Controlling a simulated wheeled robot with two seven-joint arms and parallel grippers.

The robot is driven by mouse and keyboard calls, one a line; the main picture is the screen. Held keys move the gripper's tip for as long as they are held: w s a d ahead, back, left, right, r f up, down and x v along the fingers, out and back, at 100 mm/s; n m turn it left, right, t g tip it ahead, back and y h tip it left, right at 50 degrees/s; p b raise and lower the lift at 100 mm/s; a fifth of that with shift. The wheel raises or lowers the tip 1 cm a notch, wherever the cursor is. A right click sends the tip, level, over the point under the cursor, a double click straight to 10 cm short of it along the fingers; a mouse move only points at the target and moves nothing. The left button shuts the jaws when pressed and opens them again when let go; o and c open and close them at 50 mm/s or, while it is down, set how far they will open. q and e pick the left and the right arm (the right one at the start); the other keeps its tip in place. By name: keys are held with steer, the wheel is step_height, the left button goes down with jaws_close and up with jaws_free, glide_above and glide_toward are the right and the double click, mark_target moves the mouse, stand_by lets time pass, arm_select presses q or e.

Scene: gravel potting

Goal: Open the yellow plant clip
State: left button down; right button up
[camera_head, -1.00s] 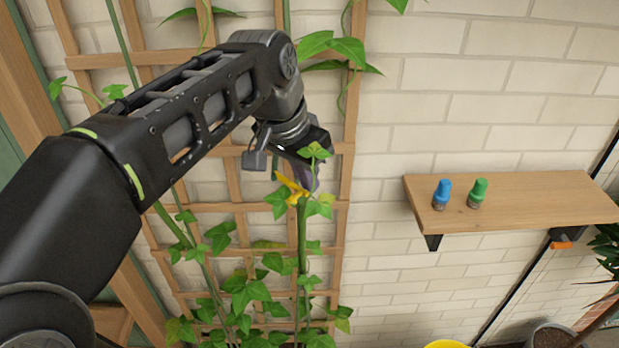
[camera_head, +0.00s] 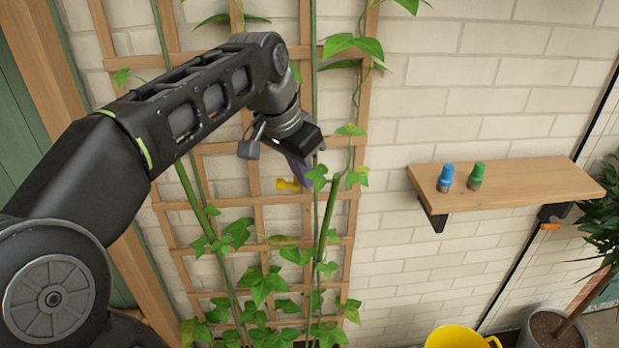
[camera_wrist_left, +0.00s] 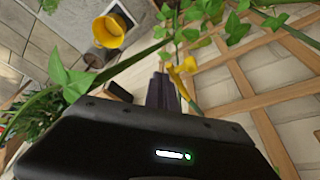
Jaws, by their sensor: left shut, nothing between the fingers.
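The yellow plant clip (camera_head: 287,184) is small and sits in front of the trellis, left of a leaning green stem (camera_head: 326,220). In the left wrist view the clip (camera_wrist_left: 184,67) shows just right of my fingertips. My left gripper (camera_head: 302,180) is shut and empty, with its dark fingers pointing down just beside the clip. Its fingers also show in the wrist view (camera_wrist_left: 162,92). Whether they touch the clip, and whether the clip's jaws are open, I cannot tell. My right gripper is not in view.
A wooden trellis (camera_head: 262,147) with several vines stands against the brick wall. At right, a shelf (camera_head: 540,190) holds a blue-capped bottle (camera_head: 445,178) and a green-capped bottle (camera_head: 476,176). Below stand a yellow bucket (camera_head: 458,338) and a potted plant (camera_head: 555,332).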

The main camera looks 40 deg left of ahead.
arm_select(q)
steer(key=shift+s+a, duration=0.3)
steer(key=shift+a, duration=0.15)
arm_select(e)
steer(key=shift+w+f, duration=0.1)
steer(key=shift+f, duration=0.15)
